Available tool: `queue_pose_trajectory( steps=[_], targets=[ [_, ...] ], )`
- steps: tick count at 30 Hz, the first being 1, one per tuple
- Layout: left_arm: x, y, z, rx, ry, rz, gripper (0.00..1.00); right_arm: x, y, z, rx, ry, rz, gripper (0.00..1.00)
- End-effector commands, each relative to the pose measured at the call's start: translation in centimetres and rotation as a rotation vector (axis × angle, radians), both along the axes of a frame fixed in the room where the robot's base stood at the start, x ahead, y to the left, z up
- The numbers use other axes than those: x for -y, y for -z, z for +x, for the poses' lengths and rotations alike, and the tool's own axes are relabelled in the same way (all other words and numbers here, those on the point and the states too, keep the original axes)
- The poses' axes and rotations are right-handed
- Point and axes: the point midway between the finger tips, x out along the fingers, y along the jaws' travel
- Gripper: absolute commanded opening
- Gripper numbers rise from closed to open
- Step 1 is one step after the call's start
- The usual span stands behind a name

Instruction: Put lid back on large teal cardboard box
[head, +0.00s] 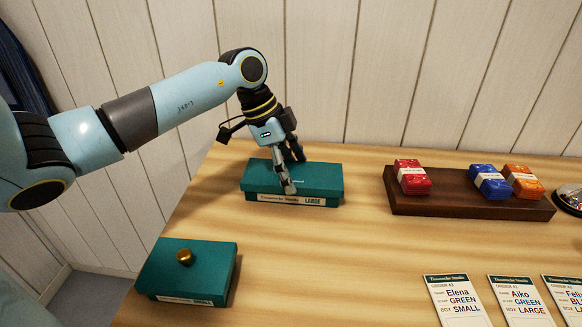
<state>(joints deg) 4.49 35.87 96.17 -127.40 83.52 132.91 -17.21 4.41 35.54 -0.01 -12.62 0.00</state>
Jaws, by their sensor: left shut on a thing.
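The large teal cardboard box (258,196) stands toward the back of the table, its front label reading LARGE. A flat teal lid (325,178) covers its top; I cannot tell whether it is fully seated. My left gripper (292,174) reaches down from the left over the lid's middle and is shut on the lid. The gripped part, likely a knob, is hidden by the fingers. My right gripper is not in view.
A small teal box (215,262) with a gold knob (184,257) stands front left. A dark wooden tray (450,205) with red, blue and orange wrapped bundles is at the right. Several order cards (457,300) are front right. Mid-table is clear.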

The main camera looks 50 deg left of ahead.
Motion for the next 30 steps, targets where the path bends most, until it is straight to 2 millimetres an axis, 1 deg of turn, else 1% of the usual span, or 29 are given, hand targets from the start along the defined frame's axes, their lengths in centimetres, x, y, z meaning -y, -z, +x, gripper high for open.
queue_pose_trajectory(
  steps=[4,5,9,15,17,20,23,30],
  targets=[
    [0.0,0.0,0.0,-0.002,-0.001,0.0,0.55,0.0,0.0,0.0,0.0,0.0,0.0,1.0],
    [0.0,0.0,0.0,-0.002,-0.001,0.0,0.82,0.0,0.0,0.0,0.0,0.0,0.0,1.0],
    [0.0,0.0,0.0,-0.002,-0.001,0.0,1.0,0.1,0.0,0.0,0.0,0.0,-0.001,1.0],
    [0.0,0.0,0.0,-0.001,0.0,0.001,1.0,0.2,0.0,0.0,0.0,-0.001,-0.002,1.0],
    [0.0,0.0,0.0,-0.001,0.0,0.001,1.0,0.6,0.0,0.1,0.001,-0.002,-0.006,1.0],
    [-0.2,-0.5,-0.1,0.0,0.0,0.001,1.0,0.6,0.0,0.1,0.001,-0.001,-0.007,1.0],
    [-0.8,-1.8,-0.4,0.002,0.0,0.004,1.0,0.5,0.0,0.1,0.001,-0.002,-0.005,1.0],
    [-2.5,-6.9,-1.8,0.0,0.002,0.009,1.0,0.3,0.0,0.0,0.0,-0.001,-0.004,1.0]
  ],
)
